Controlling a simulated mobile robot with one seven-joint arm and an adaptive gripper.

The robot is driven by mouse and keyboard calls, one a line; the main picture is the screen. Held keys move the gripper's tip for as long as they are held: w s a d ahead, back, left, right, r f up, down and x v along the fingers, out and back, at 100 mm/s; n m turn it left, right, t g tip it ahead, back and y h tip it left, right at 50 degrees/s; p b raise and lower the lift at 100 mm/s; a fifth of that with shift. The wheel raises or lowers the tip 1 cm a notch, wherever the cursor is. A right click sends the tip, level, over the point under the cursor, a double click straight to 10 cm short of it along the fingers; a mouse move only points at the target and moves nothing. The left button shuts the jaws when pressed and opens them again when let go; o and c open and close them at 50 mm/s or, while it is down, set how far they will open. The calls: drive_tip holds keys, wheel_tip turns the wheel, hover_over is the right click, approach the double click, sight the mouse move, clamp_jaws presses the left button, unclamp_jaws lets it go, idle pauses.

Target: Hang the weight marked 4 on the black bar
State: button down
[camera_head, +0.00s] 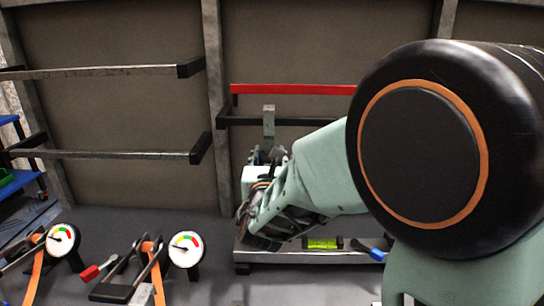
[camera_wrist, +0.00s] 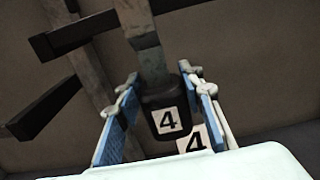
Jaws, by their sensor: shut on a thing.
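The dark weight marked 4 (camera_wrist: 167,122) sits between the blue-padded fingers of my gripper (camera_wrist: 162,105) in the wrist view. Its grey flat stem (camera_wrist: 140,40) rises above it. A second label with a 4 shows at its lower right. In the head view my gripper (camera_head: 266,156) points upward, and the weight's stem (camera_head: 268,116) stands above it, overlapping the black bar (camera_head: 310,121). The stem's top shows above that bar. I cannot tell whether the hook is around the bar or only in front of it. The weight's body is mostly hidden there.
A red bar (camera_head: 292,89) runs just above the black bar. Two grey bars (camera_head: 110,155) (camera_head: 100,72) are on the wall at left. Two dial gauges (camera_head: 185,249) (camera_head: 62,240) and a level tool (camera_head: 322,243) are below. My arm blocks the right side.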

drive_tip(key=shift+w+r+p, duration=0.15)
drive_tip(key=shift+w+p, duration=0.05)
drive_tip(key=shift+w, duration=0.6)
drive_tip(key=shift+w+r+p, duration=0.1)
drive_tip(key=shift+w+p, duration=0.05)
drive_tip(key=shift+w, duration=0.6)
drive_tip(key=shift+f+b, duration=1.2)
drive_tip(key=shift+b, duration=0.05)
